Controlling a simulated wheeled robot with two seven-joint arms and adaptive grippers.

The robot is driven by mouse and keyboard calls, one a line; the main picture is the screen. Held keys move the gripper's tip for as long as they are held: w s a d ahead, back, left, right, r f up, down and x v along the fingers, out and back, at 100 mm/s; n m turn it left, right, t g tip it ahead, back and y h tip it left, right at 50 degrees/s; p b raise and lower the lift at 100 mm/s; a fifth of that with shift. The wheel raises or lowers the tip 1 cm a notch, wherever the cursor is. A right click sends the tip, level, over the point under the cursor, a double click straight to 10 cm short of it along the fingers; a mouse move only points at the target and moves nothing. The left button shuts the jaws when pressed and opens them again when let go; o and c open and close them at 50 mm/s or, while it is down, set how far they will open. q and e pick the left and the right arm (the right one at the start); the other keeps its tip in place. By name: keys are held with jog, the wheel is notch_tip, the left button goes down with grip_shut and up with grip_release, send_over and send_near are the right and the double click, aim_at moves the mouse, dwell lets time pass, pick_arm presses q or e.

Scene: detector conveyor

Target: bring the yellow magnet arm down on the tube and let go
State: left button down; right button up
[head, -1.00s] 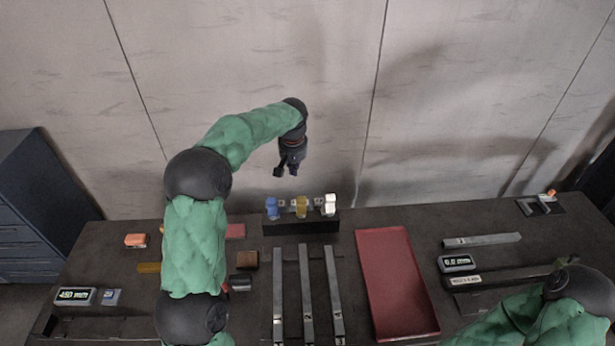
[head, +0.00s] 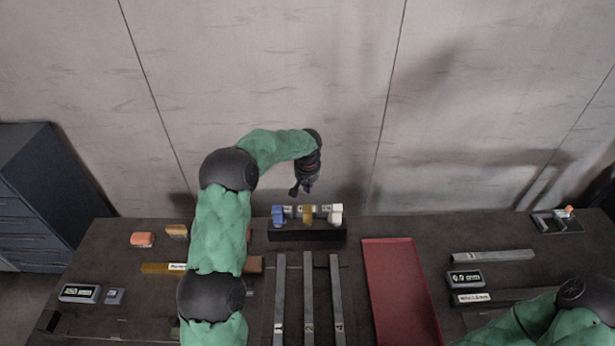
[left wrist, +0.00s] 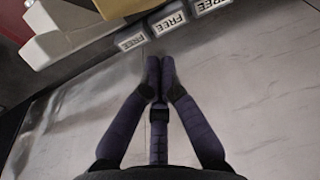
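The yellow magnet arm (head: 308,214) stands between a blue one (head: 278,215) and a white one (head: 336,214) on a dark stand at the table's back edge. My left gripper (head: 301,192) is just above and behind this row, pointing down, with a small gap to the yellow arm in the picture. In the left wrist view its fingertips (left wrist: 160,75) are together with nothing between them. I cannot make out the tube. My right gripper is not in view.
Small FREE labels (left wrist: 172,21) line the stand. Numbered grey bars (head: 308,300) lie in front of it. A red tray (head: 400,290) is right of them. A grey bar (head: 492,256) and a display (head: 465,279) lie farther right. An orange block (head: 142,239) is at the left.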

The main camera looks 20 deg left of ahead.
aim_at(307, 217)
pick_arm(q)
jog(key=s, duration=0.1)
jog(key=s+d, duration=0.1)
jog(key=shift+s+d+f, duration=0.1)
jog(key=shift+s+f, duration=0.2)
jog(key=shift+s+d+f, duration=0.1)
jog(key=shift+s+f, duration=0.05)
jog(key=shift+f, duration=0.05)
